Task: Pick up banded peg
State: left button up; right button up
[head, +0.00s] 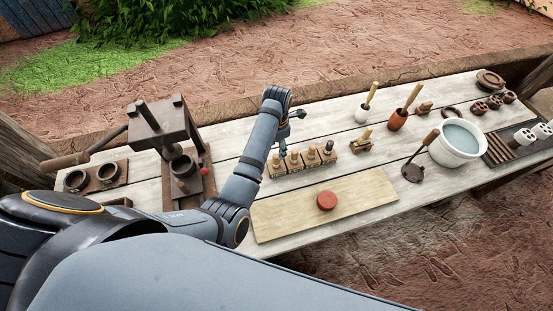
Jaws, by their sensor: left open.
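A narrow wooden rack (303,166) stands near the middle of the table with several small upright pegs in a row. The pegs are mostly pale wood, and the peg at the right end (328,148) shows a dark part. The pegs are too small here for me to tell surely which one is banded. My left arm reaches across the table from the left. Its gripper (294,122) is open and empty, above and behind the rack, apart from the pegs. My right gripper is not in view.
A pale board (350,197) with a red clay disc (326,200) lies in front of the rack. A press (160,125) stands left. To the right are a small wooden stand (360,147), a white cup (362,115), a clay cup (397,121) and a white water bowl (457,142).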

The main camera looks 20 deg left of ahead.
aim_at(276, 156)
pick_arm(q)
jog(key=shift+w+a+f, duration=0.1)
jog(key=shift+w+f, duration=0.1)
jog(key=shift+f, duration=0.3)
jog(key=shift+w+a+f, duration=0.1)
jog(key=shift+w+f, duration=0.05)
jog(key=shift+f, duration=0.35)
jog(key=f+p, duration=0.1)
jog(key=f, duration=0.1)
jog(key=s+f+p, duration=0.1)
jog(key=f, duration=0.1)
jog(key=shift+s+d+f, duration=0.15)
jog(key=shift+w+f, duration=0.2)
jog(key=shift+f, duration=0.1)
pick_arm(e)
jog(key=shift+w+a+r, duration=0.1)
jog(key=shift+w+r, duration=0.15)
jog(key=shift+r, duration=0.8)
pick_arm(q)
jog(key=shift+s, duration=0.1)
grip_shut()
jog(key=shift+r, duration=0.1)
jog(key=shift+r, duration=0.1)
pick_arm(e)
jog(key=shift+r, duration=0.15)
